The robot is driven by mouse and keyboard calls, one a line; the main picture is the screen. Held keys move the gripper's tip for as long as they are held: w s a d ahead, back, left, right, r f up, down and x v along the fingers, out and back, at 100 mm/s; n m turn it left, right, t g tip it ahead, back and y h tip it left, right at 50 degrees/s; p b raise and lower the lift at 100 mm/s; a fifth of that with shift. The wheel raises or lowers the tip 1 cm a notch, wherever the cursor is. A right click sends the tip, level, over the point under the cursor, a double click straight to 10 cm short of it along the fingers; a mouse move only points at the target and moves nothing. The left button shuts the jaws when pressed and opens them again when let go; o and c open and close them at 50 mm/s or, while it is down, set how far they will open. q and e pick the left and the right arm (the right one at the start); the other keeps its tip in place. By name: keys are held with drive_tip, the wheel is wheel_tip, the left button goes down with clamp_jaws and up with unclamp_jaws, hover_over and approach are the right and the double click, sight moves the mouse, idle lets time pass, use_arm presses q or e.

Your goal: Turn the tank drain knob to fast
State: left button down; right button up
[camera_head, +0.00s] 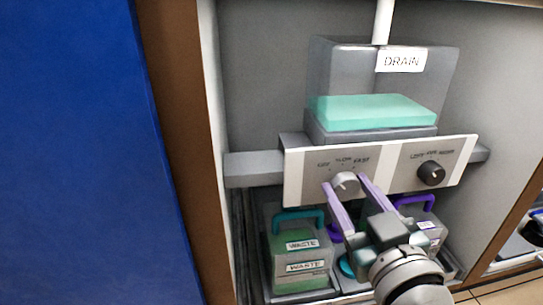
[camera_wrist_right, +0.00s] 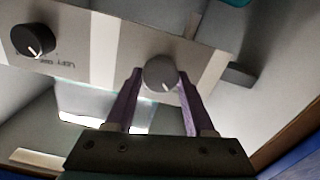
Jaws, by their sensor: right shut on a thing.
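The tank drain knob (camera_head: 345,183) is a light grey round knob on the left part of a white and grey panel (camera_head: 292,180). Small labels above it seem to read off, slow and fast. My right gripper (camera_head: 345,182) has its two purple fingers on either side of this knob, shut on it. In the right wrist view the knob (camera_wrist_right: 160,73) sits between the fingertips of the gripper (camera_wrist_right: 159,75), and its white mark points down and slightly right in that inverted view. Which label the mark meets is hard to tell. My left gripper is not in view.
A black knob (camera_head: 431,173) is on the panel's right part. Above stands a clear tank (camera_head: 335,70) labelled DRAIN with teal liquid. Below are waste containers (camera_head: 298,255) with teal and purple handles. A brown cabinet edge (camera_head: 180,150) and blue surface lie left.

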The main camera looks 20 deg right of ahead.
clamp_jaws()
drive_tip(key=shift+m, duration=0.4)
drive_tip(key=shift+m+p, duration=0.5)
drive_tip(key=shift+m, duration=0.5)
drive_tip(key=m, duration=0.4)
drive_tip(key=shift+d+m+p, duration=0.1)
drive_tip(key=shift+m+p, duration=0.2)
drive_tip(key=shift+p, duration=0.1)
drive_tip(key=m, duration=0.5)
drive_tip(key=shift+f, duration=0.1)
drive_tip(key=m, duration=0.5)
drive_tip(key=shift+s, duration=0.1)
drive_tip(key=shift+m, duration=0.4)
drive_tip(key=o, duration=1)
unclamp_jaws()
